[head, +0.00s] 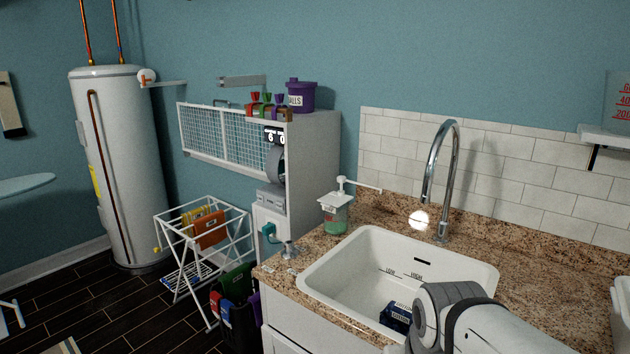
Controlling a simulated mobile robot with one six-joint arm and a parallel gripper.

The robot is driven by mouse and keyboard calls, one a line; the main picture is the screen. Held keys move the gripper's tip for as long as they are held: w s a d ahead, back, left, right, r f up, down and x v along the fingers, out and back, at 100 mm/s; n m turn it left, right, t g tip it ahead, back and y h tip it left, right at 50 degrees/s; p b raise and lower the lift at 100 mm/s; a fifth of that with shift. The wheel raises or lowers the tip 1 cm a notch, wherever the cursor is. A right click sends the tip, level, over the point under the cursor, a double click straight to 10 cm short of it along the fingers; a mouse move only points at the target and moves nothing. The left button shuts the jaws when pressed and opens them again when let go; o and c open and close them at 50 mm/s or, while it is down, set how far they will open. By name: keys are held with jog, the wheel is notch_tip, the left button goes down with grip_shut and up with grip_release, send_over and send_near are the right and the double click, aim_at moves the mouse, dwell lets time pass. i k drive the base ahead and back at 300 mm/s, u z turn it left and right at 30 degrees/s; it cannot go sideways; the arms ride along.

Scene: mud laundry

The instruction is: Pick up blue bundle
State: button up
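A dark blue item (396,318) with pale marks, which looks like the blue bundle, lies in the white sink (345,262) near its front side. My arm comes in from the lower right and covers part of the sink next to the blue item. I cannot see my gripper's fingers, so I cannot tell whether they touch the item. Another blue and white striped thing (187,275) is low on the white drying rack at the left.
A tall chrome faucet (441,180) rises behind the sink. A soap pump bottle (336,212) stands on the granite counter (555,265) to the left. A black bin (240,325) with coloured items is on the floor. The counter right of the faucet is mostly clear.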

aim_at(396, 316)
jog(key=z, duration=0.35)
jog(key=k, duration=1.3)
jog(key=u, duration=0.6)
jog(key=i, duration=2)
jog(key=z, duration=0.8)
